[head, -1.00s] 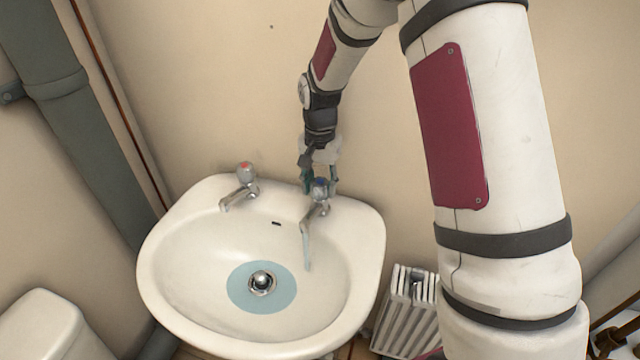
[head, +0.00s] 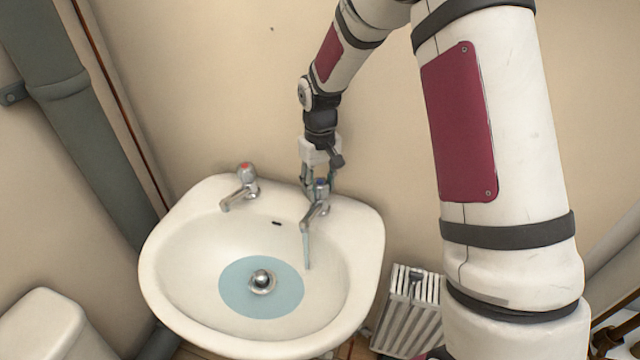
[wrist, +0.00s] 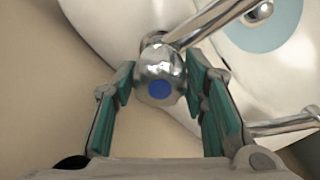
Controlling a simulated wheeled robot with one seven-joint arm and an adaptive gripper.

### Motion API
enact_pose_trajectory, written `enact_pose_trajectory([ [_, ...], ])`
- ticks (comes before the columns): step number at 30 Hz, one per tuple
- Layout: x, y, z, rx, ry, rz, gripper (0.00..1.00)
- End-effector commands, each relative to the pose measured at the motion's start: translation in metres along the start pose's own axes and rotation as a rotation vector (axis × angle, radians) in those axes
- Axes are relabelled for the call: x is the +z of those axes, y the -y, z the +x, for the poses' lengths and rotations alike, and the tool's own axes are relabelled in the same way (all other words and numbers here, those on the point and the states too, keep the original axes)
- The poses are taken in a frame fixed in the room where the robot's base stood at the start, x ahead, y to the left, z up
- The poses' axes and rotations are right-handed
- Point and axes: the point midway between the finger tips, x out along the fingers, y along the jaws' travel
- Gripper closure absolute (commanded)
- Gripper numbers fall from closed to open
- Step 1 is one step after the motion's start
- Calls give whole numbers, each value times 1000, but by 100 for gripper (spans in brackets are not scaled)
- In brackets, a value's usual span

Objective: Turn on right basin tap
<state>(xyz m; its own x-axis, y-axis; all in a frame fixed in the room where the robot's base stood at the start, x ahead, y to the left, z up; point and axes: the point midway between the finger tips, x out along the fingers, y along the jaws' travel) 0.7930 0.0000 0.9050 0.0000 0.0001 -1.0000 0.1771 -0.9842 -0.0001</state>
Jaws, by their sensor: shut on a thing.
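The right basin tap (head: 316,208) is chrome with a blue-marked knob and stands on the back right of the basin. Water runs from its spout into the bowl. My gripper (head: 318,184) comes down from above and is shut on the tap's knob. In the wrist view the knob (wrist: 158,72), with its blue dot, sits between the green-padded fingers of my gripper (wrist: 162,88). The white basin (head: 163,262) holds a pool of blue water (head: 240,298) around its metal plug fitting (head: 262,281).
The left tap (head: 242,186), with a red mark, stands at the back left of the basin with no water running. A white radiator (head: 408,312) is at the lower right. A grey pipe (head: 75,125) runs down the left wall. A white cistern (head: 45,325) is at the lower left.

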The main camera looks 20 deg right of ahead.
Motion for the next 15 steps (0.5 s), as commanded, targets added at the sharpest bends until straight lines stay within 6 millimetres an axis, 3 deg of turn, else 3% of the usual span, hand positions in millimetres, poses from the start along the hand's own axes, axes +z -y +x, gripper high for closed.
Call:
enact_pose_trajectory([
  [15,0,0,0,0,0,-237,88],
])
